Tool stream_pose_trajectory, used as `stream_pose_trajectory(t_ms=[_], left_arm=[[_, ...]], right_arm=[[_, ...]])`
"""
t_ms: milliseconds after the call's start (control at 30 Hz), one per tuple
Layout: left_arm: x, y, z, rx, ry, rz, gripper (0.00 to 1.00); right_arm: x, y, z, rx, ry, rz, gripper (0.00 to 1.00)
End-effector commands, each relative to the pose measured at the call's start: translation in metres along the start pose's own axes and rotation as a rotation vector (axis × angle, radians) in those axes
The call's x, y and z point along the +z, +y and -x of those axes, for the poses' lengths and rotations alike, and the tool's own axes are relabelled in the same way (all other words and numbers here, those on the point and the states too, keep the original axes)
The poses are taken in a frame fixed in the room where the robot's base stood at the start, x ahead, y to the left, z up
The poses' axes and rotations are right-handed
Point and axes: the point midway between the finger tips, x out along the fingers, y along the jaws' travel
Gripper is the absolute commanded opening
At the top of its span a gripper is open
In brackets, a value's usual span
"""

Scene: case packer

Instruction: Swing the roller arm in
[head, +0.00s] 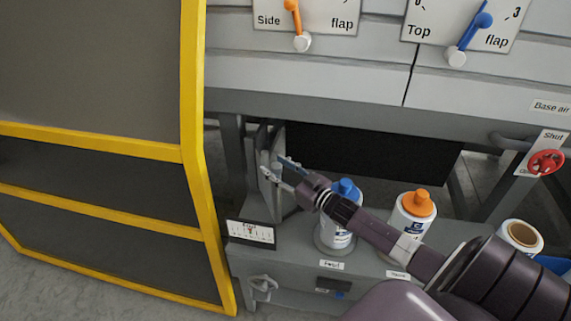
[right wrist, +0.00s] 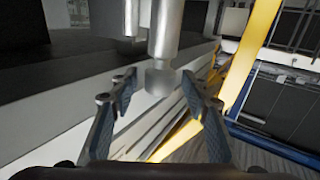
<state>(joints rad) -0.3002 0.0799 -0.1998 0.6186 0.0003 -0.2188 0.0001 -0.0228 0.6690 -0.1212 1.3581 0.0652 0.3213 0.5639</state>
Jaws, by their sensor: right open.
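My right gripper (head: 277,168) reaches in from the lower right, over the bottles, to the grey upright metal parts at the left end of the machine's dark opening. In the right wrist view its two fingers (right wrist: 160,92) are spread apart. A grey metal cylinder with a rounded lower end (right wrist: 165,45), seemingly part of the roller arm, hangs ahead of and between the fingers. I cannot tell whether a finger touches it. In the head view the roller arm is hard to make out among the grey parts (head: 266,185) at the fingertips. My left gripper is not in view.
A blue-capped bottle (head: 345,188) and an orange-capped bottle (head: 413,213) stand close to my right arm. A tape roll (head: 519,236) is further right. A yellow-framed guard (head: 194,110) stands left. A red valve handle (head: 546,162) is at the right.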

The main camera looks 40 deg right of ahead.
Motion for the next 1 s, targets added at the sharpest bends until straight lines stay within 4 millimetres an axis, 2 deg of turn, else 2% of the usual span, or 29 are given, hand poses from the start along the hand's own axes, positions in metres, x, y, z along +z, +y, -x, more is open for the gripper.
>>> stream_pose_trajectory(t_ms=[167,600,800,1000], left_arm=[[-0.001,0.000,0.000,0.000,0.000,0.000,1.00],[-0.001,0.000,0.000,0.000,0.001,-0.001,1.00],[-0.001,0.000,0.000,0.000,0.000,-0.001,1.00],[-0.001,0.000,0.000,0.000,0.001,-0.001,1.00]], right_arm=[[0.001,0.000,0.021,-0.001,-0.003,0.000,0.43],[0.001,0.000,0.097,-0.001,-0.004,0.001,0.43],[0.001,0.000,0.114,0.000,-0.002,0.000,0.43],[0.000,0.001,0.118,0.001,-0.001,0.001,0.43]])
